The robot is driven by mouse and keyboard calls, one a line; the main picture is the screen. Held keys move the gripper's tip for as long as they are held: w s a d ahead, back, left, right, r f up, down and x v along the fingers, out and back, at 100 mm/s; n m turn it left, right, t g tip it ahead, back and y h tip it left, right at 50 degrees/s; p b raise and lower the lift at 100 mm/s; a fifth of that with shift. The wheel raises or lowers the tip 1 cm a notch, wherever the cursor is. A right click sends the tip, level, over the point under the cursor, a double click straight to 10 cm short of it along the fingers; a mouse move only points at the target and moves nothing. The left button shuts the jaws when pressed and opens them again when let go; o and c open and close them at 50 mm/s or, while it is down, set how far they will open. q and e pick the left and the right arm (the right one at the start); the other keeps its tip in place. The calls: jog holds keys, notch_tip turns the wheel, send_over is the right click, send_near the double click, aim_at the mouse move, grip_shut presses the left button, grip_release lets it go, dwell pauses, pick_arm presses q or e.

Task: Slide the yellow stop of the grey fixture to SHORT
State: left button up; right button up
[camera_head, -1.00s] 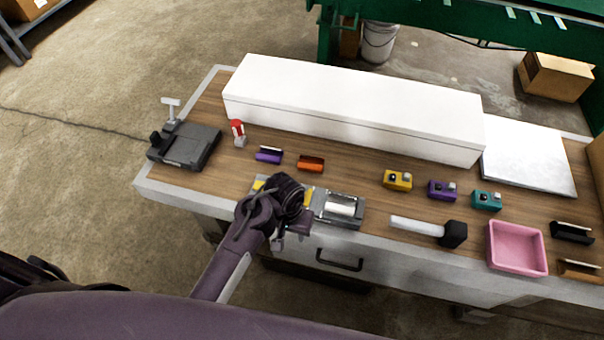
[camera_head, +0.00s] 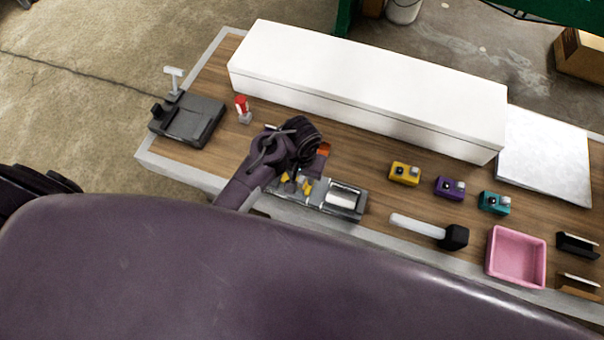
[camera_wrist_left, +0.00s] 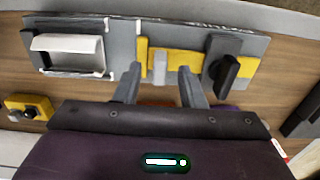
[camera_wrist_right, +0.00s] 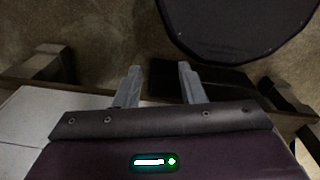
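The grey fixture (camera_head: 325,209) lies along the bench's front edge, with a white-topped block at its right end in the head view. The left wrist view shows the fixture (camera_wrist_left: 122,40) with yellow parts: a narrow upright piece (camera_wrist_left: 142,52) and a wider band (camera_wrist_left: 190,64). A pale grey piece stands between them and a black knob (camera_wrist_left: 228,72) sits at the band's end. I cannot tell which yellow piece is the stop, and no SHORT label is readable. My left gripper (camera_wrist_left: 158,88) is open and empty, just behind the yellow parts. My right gripper (camera_wrist_right: 159,75) is open and empty, away from the fixture.
A long white box (camera_head: 365,85) stands along the back. A black-headed mallet (camera_head: 430,231), a pink tray (camera_head: 492,258) and yellow, purple and teal blocks lie right. A dark device (camera_head: 188,120) and a red-topped item (camera_head: 242,108) stand left. My left arm hides part of the bench.

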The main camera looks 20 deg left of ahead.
pick_arm(q)
jog(key=shift+w+f, duration=0.25)
jog(key=shift+f, duration=1.05)
grip_shut()
pick_arm(e)
jog(key=shift+w+r, duration=0.3)
jog(key=shift+w, duration=0.45)
